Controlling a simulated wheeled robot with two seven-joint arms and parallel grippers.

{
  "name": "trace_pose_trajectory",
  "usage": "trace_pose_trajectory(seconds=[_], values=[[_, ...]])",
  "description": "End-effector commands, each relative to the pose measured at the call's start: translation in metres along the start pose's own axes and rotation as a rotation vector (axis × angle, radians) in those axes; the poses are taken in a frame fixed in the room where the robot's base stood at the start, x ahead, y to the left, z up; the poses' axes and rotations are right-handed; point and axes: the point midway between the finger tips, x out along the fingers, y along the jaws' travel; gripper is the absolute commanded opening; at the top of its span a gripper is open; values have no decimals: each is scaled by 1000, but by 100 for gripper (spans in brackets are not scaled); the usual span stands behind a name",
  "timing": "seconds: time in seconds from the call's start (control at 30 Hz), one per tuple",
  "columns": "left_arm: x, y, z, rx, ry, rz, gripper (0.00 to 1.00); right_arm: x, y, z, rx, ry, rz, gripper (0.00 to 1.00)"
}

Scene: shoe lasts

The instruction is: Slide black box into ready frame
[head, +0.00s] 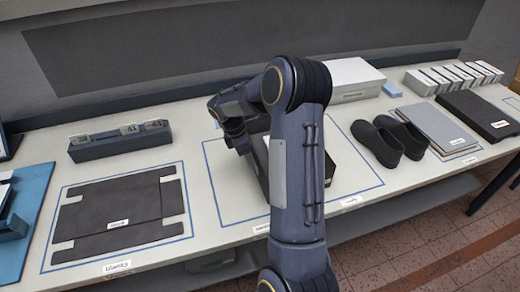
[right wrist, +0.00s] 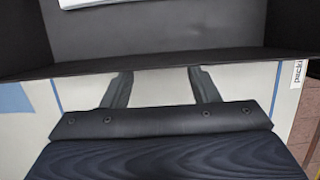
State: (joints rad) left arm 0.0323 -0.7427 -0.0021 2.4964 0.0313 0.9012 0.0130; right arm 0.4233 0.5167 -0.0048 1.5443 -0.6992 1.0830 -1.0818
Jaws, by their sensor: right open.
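The black box (head: 262,172) stands on the table in the middle of the head view, partly hidden behind my right arm. Something white (head: 332,163) shows inside it. In the right wrist view its dark wall (right wrist: 160,63) crosses the upper part. My right gripper (right wrist: 162,86) is open with nothing between its fingers. Its fingers point at the near wall; I cannot tell if they touch it. In the head view the gripper (head: 242,143) is at the box's left side. Blue outlines (head: 362,190) surround the box area; their labels are too small to read surely. My left gripper is out of view.
A flat black blank (head: 120,212) lies in the outline labelled blanks at left. A dark numbered block (head: 120,142) stands behind it. Black shoes (head: 385,145), grey sheets (head: 440,128) and a white box (head: 350,78) are at right. Bare table shows left of the black box.

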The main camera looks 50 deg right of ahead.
Motion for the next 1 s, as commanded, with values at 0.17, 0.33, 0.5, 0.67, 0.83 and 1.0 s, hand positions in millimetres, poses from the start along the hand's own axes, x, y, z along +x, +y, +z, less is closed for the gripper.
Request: trace_pose_trajectory(seconds=[0.17, 0.33, 0.5, 0.67, 0.83, 1.0], values=[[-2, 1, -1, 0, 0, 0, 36, 3, 0, 11, 2, -1, -1, 55], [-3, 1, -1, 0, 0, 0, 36, 6, 0, 21, 3, -1, -1, 55], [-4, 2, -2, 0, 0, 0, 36, 9, 0, 31, 2, -1, -2, 55], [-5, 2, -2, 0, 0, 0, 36, 11, 0, 38, 1, 0, 0, 55], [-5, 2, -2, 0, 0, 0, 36, 12, 0, 40, 0, 0, 0, 55], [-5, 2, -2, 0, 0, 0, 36, 12, 0, 40, 0, 0, 0, 55]])
